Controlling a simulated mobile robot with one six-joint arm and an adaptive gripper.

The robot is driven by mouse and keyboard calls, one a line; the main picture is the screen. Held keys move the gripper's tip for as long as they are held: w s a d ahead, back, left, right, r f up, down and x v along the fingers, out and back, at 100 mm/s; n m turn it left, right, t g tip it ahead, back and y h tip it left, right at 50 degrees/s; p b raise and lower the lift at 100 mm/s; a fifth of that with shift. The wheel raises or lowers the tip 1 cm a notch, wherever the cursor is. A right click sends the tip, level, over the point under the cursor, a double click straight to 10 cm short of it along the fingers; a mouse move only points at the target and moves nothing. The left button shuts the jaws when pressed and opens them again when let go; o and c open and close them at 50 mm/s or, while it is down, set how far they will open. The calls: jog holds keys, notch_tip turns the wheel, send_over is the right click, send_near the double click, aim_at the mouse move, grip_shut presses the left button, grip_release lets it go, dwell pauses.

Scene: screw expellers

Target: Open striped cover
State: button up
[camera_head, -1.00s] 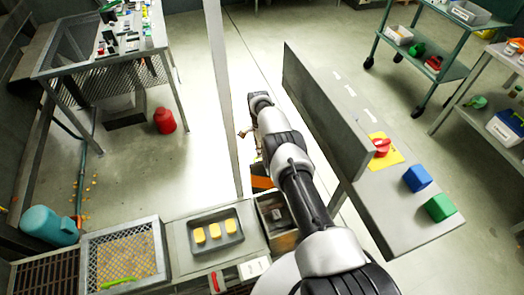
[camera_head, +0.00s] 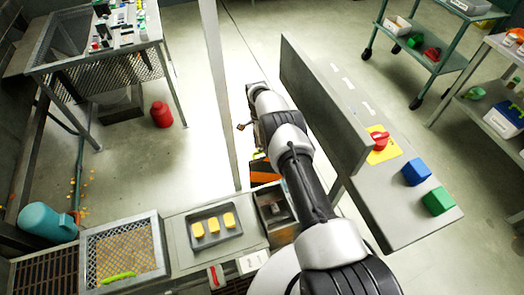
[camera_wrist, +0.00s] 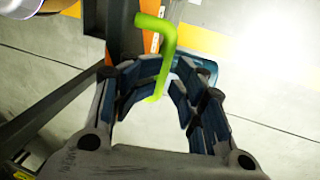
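The striped cover (camera_head: 265,172) shows in the head view as a small orange and dark patch beyond the bench, partly hidden behind my arm. In the wrist view, a bright green bent handle (camera_wrist: 165,38) stands in front of an orange and dark upright part (camera_wrist: 126,30). My gripper (camera_wrist: 166,82) has its fingers apart, one on each side of the handle's lower part. I cannot tell whether they touch it. In the head view my arm hides most of my gripper.
A grey panel (camera_head: 318,95) stands right of my arm, with a red knob (camera_head: 379,140) and blue (camera_head: 416,172) and green (camera_head: 438,201) blocks beyond it. A thin post (camera_head: 217,90) rises at left. A tray (camera_head: 216,247) of yellow pieces lies on the near bench.

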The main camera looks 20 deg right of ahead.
notch_tip(320, 180, up, 8)
jog(key=w, duration=0.1)
jog(key=shift+w+a+r, duration=0.2)
jog(key=shift+w+a, duration=0.05)
jog(key=shift+a, duration=0.05)
dwell(0.3)
